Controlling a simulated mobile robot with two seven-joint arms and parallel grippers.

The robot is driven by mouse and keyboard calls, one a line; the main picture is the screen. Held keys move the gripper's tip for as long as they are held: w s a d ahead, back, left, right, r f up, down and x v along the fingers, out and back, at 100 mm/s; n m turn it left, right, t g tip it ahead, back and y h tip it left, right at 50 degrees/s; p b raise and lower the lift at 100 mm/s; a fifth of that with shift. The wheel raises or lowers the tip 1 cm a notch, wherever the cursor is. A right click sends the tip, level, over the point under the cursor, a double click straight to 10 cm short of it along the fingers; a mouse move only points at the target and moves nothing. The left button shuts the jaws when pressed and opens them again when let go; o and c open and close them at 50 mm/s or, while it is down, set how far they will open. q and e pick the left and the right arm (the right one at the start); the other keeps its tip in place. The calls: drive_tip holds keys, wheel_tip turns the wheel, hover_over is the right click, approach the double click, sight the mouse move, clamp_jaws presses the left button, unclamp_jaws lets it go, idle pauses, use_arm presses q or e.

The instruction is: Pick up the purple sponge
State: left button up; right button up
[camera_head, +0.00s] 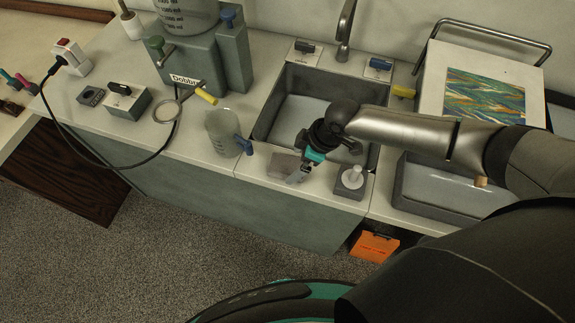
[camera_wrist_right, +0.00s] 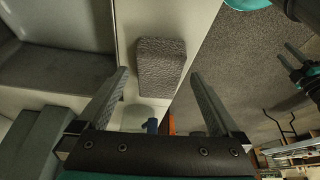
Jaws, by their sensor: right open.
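The purple sponge (camera_head: 283,165), a dull grey-purple block, lies flat on the counter's front strip, left of the white-knobbed block. In the right wrist view the sponge (camera_wrist_right: 160,65) shows between and beyond the fingertips. My right gripper (camera_head: 298,175) is open and empty, reaching over the sponge's right side in the head view; one finger covers part of it. No contact can be made out. In the right wrist view the fingers (camera_wrist_right: 158,76) stand apart on either side. My left gripper (camera_wrist_right: 292,57) shows small at that view's right edge, its two fingers apart.
A clear jug with a blue handle (camera_head: 222,132) stands left of the sponge. A grey block with a white knob (camera_head: 351,182) is close on the right. The sink basin (camera_head: 262,122) lies behind. An orange box (camera_head: 374,247) is below the counter's front edge.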

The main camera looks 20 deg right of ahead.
drive_tip(key=shift+x, duration=1.25)
drive_tip(key=c, duration=0.8)
drive_tip(key=shift+o, duration=0.2)
drive_tip(key=shift+r, duration=0.15)
